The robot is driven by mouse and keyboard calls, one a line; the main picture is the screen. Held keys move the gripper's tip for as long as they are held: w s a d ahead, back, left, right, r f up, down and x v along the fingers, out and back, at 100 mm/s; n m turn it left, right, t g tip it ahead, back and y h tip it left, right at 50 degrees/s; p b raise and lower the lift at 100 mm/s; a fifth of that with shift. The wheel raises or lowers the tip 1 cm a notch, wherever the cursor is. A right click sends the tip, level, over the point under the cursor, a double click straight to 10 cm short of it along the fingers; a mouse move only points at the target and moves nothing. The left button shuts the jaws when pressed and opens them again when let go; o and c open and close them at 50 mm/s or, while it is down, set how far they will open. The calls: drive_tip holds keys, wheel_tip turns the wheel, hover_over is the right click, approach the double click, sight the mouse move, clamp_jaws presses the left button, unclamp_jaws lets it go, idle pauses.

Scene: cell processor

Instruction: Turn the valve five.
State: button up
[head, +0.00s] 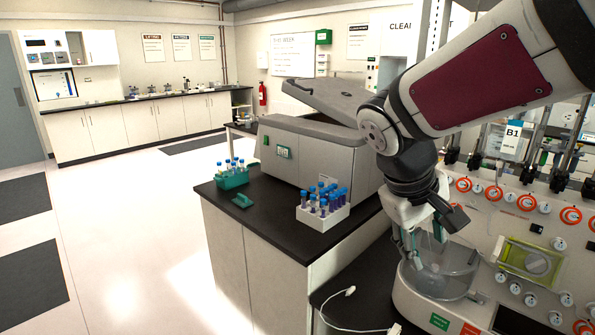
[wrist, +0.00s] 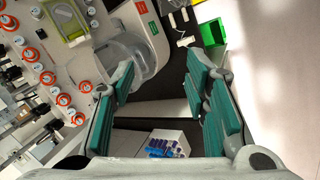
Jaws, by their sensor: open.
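The cell processor's pale panel (head: 485,225) stands at the right in the head view. It carries a row of round white valve knobs, several with orange rings, such as one knob (head: 493,193). The knobs also show at the left of the wrist view (wrist: 47,77). Their numbers are too small to read, so I cannot tell which is valve five. My gripper (head: 424,238) is open and empty, pointing down over the clear bowl (head: 447,280), left of the knobs. In the wrist view my gripper (wrist: 160,75) has its teal fingers wide apart, with no knob between them.
A black-topped bench (head: 262,220) holds a grey centrifuge (head: 335,155), a white tube rack (head: 322,216) and a green tube rack (head: 232,178). A white cable (head: 335,310) lies near the processor's base. Open floor (head: 115,220) is at the left.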

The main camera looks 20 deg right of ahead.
drive_tip(key=w+d+f+n+g+h+p, duration=0.15)
drive_tip(key=w+d+h, duration=0.25)
drive_tip(key=d, duration=0.4)
drive_tip(key=w+d+f+n+g+h, duration=0.1)
drive_tip(key=w+d+g+h, duration=0.2)
drive_tip(key=d, duration=0.6)
drive_tip(key=n+t+h, duration=0.3)
drive_tip(key=n+h, duration=0.2)
drive_tip(key=h, duration=0.1)
approach(492, 194)
drive_tip(key=d+p, duration=0.1)
drive_tip(key=d, duration=0.3)
drive_tip(key=d+p, duration=0.1)
drive_tip(key=d, duration=0.3)
drive_tip(key=shift+d+r, duration=0.2)
drive_tip(key=shift+r, duration=0.05)
clamp_jaws()
